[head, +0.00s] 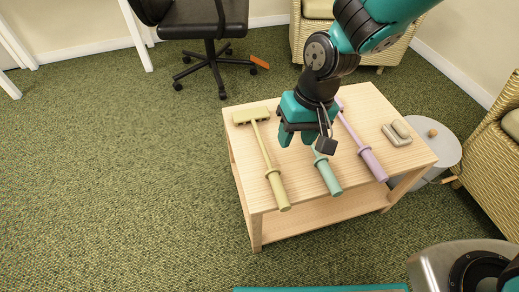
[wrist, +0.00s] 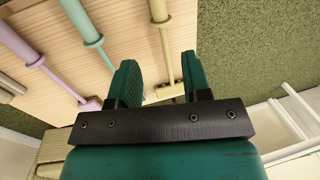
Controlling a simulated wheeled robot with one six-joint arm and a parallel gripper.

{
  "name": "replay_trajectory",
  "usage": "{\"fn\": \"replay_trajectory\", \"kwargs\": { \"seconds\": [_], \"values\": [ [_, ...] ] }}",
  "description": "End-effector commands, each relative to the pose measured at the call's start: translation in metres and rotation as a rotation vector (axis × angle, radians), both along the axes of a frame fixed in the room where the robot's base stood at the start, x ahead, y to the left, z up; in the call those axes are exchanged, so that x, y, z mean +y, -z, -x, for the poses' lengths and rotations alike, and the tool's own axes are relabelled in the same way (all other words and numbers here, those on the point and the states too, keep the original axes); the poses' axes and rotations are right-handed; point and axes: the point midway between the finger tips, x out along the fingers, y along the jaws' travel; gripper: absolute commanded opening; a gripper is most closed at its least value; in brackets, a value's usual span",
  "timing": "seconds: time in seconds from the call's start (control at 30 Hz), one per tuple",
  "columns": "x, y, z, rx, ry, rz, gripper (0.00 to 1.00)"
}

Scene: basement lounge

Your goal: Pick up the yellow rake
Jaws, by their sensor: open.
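The yellow rake (head: 264,150) lies on the left part of the wooden table, its head at the back left and its thick grip at the front edge. My gripper (head: 296,138) hangs above the table to the right of the rake in the head view, open and empty. In the wrist view, the yellow rake's shaft (wrist: 164,38) runs down between the two spread fingers of my gripper (wrist: 157,72). Its head lies beyond the fingers and is partly hidden by them. I see no contact.
A teal tool (head: 327,175) and a lilac tool (head: 366,157) lie to the right of the rake on the table (head: 300,199). Small grey-beige objects (head: 397,133) sit at the right. An office chair (head: 205,20) and wicker armchairs stand around. Green carpet at left is open.

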Motion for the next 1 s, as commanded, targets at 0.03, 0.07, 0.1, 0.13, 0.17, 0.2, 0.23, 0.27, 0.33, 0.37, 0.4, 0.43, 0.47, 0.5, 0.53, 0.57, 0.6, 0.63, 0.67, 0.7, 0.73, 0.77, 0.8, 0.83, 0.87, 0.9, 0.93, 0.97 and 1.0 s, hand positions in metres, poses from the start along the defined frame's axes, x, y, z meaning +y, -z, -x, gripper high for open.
{"fn": "replay_trajectory", "kwargs": {
  "seconds": [0.03, 0.07, 0.1, 0.13, 0.17, 0.2, 0.23, 0.27, 0.33, 0.37, 0.4, 0.43, 0.47, 0.5, 0.53, 0.57, 0.6, 0.63, 0.67, 0.7, 0.73, 0.77, 0.8, 0.83, 0.87, 0.9, 0.93, 0.97, 1.0],
  "values": [
    [0.001, 0.010, 0.000, 0.002, 0.001, 0.003, 0.44],
    [0.002, 0.015, 0.000, 0.002, 0.001, 0.003, 0.44],
    [0.003, 0.022, 0.001, 0.002, 0.002, 0.003, 0.44],
    [0.004, 0.028, 0.001, 0.003, 0.001, 0.004, 0.44],
    [0.005, 0.034, 0.002, 0.003, 0.000, 0.004, 0.44],
    [0.007, 0.044, 0.002, 0.003, 0.000, 0.003, 0.44],
    [0.008, 0.051, 0.003, 0.004, 0.000, 0.004, 0.44],
    [0.010, 0.058, 0.003, 0.004, 0.000, 0.004, 0.44],
    [0.012, 0.074, 0.004, 0.005, 0.001, 0.003, 0.44],
    [0.014, 0.081, 0.004, 0.004, 0.001, 0.003, 0.44],
    [0.015, 0.089, 0.005, 0.004, 0.001, 0.003, 0.44],
    [0.016, 0.095, 0.005, 0.003, 0.000, 0.003, 0.44],
    [0.018, 0.100, 0.006, 0.003, 0.000, 0.003, 0.44],
    [0.019, 0.106, 0.006, 0.002, 0.000, 0.003, 0.44],
    [0.020, 0.110, 0.006, 0.002, 0.001, 0.002, 0.44],
    [0.021, 0.113, 0.006, 0.002, 0.001, 0.002, 0.44],
    [0.021, 0.116, 0.006, 0.002, 0.001, 0.002, 0.44],
    [0.022, 0.118, 0.006, 0.001, 0.001, 0.001, 0.44],
    [0.022, 0.119, 0.006, 0.001, 0.001, 0.001, 0.44],
    [0.023, 0.120, 0.006, 0.001, 0.001, 0.001, 0.44],
    [0.023, 0.121, 0.006, 0.001, 0.001, 0.001, 0.44],
    [0.023, 0.123, 0.006, 0.000, 0.001, 0.001, 0.44],
    [0.023, 0.126, 0.006, 0.001, 0.001, 0.001, 0.44],
    [0.023, 0.128, 0.006, 0.001, 0.001, 0.001, 0.44],
    [0.023, 0.132, 0.007, 0.001, 0.001, 0.001, 0.44],
    [0.024, 0.138, 0.007, 0.001, 0.001, 0.001, 0.44],
    [0.024, 0.143, 0.007, 0.001, 0.001, 0.001, 0.44],
    [0.024, 0.148, 0.007, 0.001, 0.001, 0.001, 0.44],
    [0.025, 0.155, 0.007, 0.001, 0.001, 0.001, 0.44]
  ]
}}
